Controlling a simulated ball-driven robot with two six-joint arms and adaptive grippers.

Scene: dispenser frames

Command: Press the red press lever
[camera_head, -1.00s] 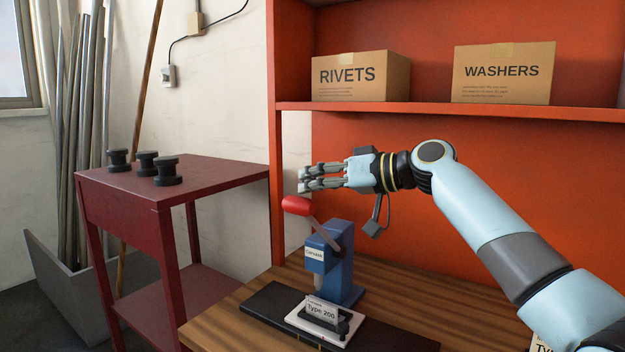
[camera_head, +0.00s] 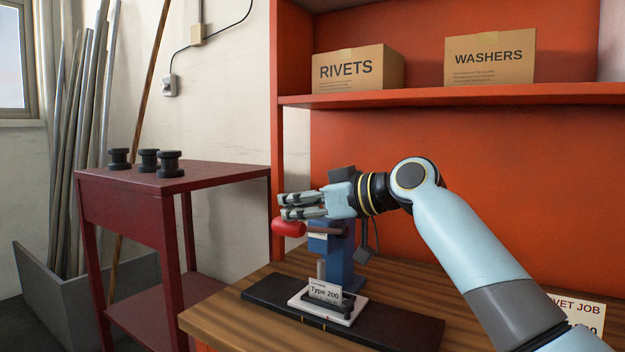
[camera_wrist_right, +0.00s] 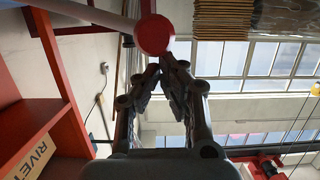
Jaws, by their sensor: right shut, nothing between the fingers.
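The red press lever (camera_head: 288,228) is the red handle of a blue press (camera_head: 340,262) on the wooden bench. My right gripper (camera_head: 283,206) is shut and empty, lying just above the lever handle and seemingly touching it. The lever now sits low, about level with the press head. In the right wrist view the red handle end (camera_wrist_right: 154,35) shows just beyond my fingertips (camera_wrist_right: 163,72). Under the press, a white plate (camera_head: 300,298) with a "Type 200" card (camera_head: 325,291) lies on a black base strip (camera_head: 262,295). My left gripper is out of view.
A dark red side table (camera_head: 120,188) with several black spools (camera_head: 170,165) stands left. An orange shelf (camera_head: 430,98) holds a RIVETS box (camera_head: 350,71) and a WASHERS box (camera_head: 489,60). A job card (camera_head: 590,310) stands at right on the bench.

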